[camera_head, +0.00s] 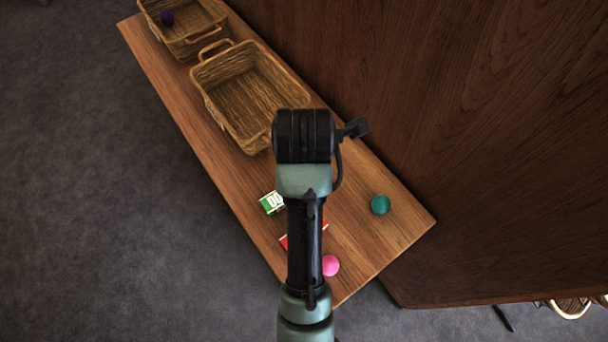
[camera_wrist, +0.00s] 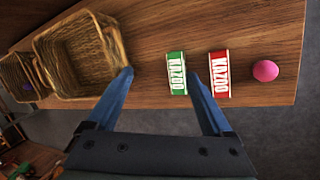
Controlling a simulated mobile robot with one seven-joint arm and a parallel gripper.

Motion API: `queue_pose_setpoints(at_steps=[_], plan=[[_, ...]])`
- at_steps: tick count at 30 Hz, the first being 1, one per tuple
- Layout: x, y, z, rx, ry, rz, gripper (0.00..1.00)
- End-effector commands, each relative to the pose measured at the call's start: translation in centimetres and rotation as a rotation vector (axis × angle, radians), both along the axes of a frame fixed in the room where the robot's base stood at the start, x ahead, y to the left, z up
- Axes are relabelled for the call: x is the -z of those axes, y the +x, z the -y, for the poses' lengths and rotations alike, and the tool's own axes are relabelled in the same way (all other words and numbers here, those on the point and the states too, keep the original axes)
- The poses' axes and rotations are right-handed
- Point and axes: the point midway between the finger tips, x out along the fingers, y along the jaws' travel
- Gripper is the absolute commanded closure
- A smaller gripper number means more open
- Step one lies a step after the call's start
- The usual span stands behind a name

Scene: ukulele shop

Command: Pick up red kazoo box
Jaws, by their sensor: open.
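The red kazoo box (camera_wrist: 219,74) lies on the wooden table, right of the green kazoo box (camera_wrist: 177,73) and left of a pink ball (camera_wrist: 265,70) in the wrist view. In the head view the red box (camera_head: 284,242) is mostly hidden behind my arm, with the green box (camera_head: 272,203) up and left of it. My gripper (camera_wrist: 159,72) is open and empty. Its left finger is by the basket's corner, and its right finger is near the left side of the red box. The green box appears between the fingers. In the head view the fingers cannot be made out.
A wicker basket (camera_head: 203,80) stands on the table (camera_head: 365,247), with a second basket (camera_head: 188,47) holding a dark purple ball (camera_head: 167,18) at the far end. A dark wooden panel borders the right side.

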Motion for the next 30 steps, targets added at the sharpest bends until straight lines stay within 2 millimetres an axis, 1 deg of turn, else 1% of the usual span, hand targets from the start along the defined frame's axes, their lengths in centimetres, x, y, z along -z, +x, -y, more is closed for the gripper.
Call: queue_pose_setpoints(at_steps=[1,3,6,9,11,13,18,21,28,30], plan=[[1.1,-2.1,0.0,-0.083,-0.028,-0.105,0.15],[2.7,-4.5,0.0,-0.189,-0.051,-0.216,0.15],[4.0,-6.9,0.0,-0.293,-0.062,-0.321,0.15],[4.9,-8.1,-0.1,-0.346,-0.064,-0.372,0.15],[5.8,-8.4,-0.1,-0.359,-0.064,-0.384,0.15],[7.1,-8.5,-0.1,-0.362,-0.064,-0.388,0.15],[10.2,-8.4,0.0,-0.359,-0.065,-0.385,0.15],[11.5,-8.3,0.0,-0.358,-0.065,-0.383,0.15],[13.0,-8.3,0.0,-0.357,-0.065,-0.381,0.15],[13.8,-8.4,0.0,-0.357,-0.065,-0.383,0.15]])
